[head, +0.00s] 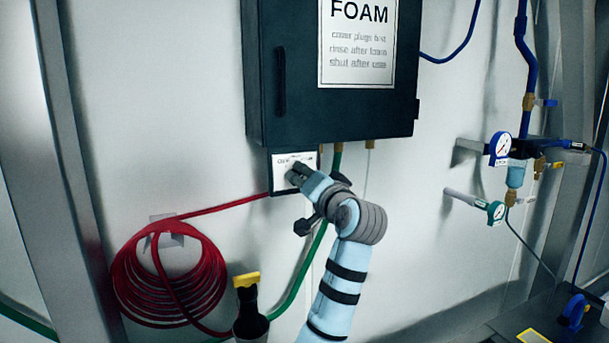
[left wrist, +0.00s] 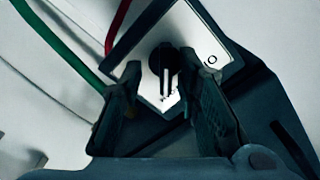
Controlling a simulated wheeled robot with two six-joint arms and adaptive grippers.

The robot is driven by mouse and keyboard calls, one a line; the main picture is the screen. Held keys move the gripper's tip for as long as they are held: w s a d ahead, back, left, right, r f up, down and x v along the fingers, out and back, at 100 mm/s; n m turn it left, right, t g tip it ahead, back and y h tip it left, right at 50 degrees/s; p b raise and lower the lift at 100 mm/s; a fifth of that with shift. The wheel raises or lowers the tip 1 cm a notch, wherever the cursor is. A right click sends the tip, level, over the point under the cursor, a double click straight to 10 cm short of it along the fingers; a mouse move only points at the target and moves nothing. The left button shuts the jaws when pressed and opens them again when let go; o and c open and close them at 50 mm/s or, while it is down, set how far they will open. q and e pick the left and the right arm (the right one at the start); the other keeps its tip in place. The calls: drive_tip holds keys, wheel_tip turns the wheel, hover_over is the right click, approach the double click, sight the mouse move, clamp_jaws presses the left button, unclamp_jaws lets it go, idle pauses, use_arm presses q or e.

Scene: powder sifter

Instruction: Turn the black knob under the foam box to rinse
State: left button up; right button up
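The dark foam box (head: 330,112) hangs on the wall with a FOAM sign on its front. Below its left corner is a small white label plate (head: 283,160), also in the left wrist view (left wrist: 192,40). The black knob (left wrist: 163,60) sits on that plate, with a pale pointer line toward the bottom of the wrist picture; in the head view my gripper hides it. My left gripper (head: 295,174) is at the plate. In the left wrist view its fingers (left wrist: 160,72) are apart, one on each side of the knob; I cannot tell whether they touch it. My right gripper is not in view.
A red hose coil (head: 168,280) hangs at the lower left, its line running to the plate. A green hose (head: 302,270) runs down behind my arm. A black bottle with a yellow top (head: 248,300) stands below. Gauges (head: 499,145) and blue pipes are at the right.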

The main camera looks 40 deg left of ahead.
use_arm(q)
drive_tip(key=shift+s+a+r, duration=0.1)
drive_tip(key=shift+s+r, duration=0.1)
drive_tip(key=shift+s, duration=0.25)
drive_tip(key=shift+w, duration=0.15)
clamp_jaws()
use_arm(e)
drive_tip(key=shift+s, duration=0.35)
use_arm(q)
drive_tip(key=shift+n, duration=0.4)
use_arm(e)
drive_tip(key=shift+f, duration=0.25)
use_arm(q)
drive_tip(key=shift+n+b, duration=2.4)
drive_tip(key=shift+n, duration=1.6)
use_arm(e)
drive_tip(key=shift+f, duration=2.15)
use_arm(q)
drive_tip(key=shift+r, duration=0.1)
unclamp_jaws()
